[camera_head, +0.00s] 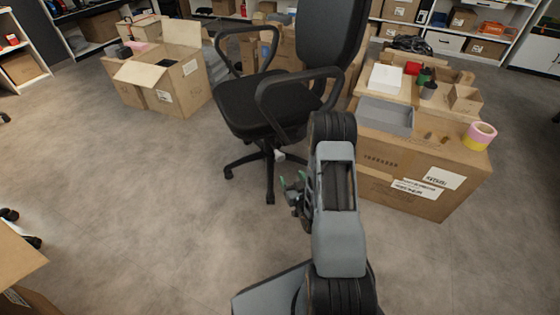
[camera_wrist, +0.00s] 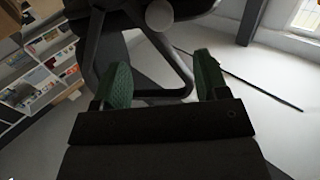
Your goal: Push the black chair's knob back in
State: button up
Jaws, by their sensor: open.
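The black chair (camera_head: 262,102) stands in the middle of the head view, with its five-star base on the floor. A small light grey knob (camera_head: 279,156) shows under its seat. In the wrist view a round grey knob (camera_wrist: 159,15) is near the top edge, against the dark underside of the chair (camera_wrist: 110,35). My gripper (camera_head: 293,187) is low in front of the chair, below and a little right of the knob. In the wrist view its green fingers (camera_wrist: 162,62) are spread apart with nothing between them. The knob lies beyond the fingertips, apart from them.
A large carton (camera_head: 420,170) with a grey tray (camera_head: 385,116) and a tape roll (camera_head: 480,136) on it stands right of the chair. An open carton (camera_head: 165,80) stands to the left. The floor (camera_head: 130,190) at left and front is mostly clear.

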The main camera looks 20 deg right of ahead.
aim_at(281, 159)
jog(key=w+b, duration=0.1)
jog(key=w, duration=0.7)
jog(key=w+b, duration=0.1)
jog(key=w, duration=0.3)
jog(key=shift+d+b, duration=0.25)
jog(key=shift+b, duration=0.05)
